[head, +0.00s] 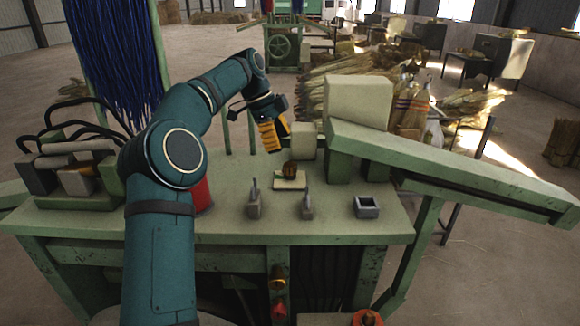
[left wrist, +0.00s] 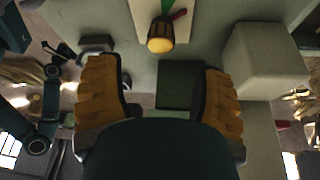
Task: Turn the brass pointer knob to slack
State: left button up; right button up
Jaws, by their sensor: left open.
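The brass pointer knob (head: 290,168) stands on a small cream plate (head: 290,184) on the green bench top. In the left wrist view the knob (left wrist: 160,38) shows as a rounded brass end on the plate (left wrist: 143,12), with a green and a red mark beside it. Which way the pointer aims is not clear. My left gripper (head: 272,146) has yellow-orange fingers and is above and behind the knob, apart from it. My right gripper is not in view.
Two grey upright brackets (head: 254,198) and a small grey open box (head: 367,207) stand in front of the plate. Cream blocks (head: 357,102) and a sloping green beam (head: 440,165) are to the right. A red cylinder (head: 202,195) is left, partly behind my arm.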

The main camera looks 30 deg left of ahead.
aim_at(290, 164)
pick_arm(q)
jog(key=b+x, duration=0.1)
jog(key=x, duration=0.6)
jog(key=shift+w+d+f, duration=0.1)
jog(key=shift+f, duration=0.3)
grip_shut()
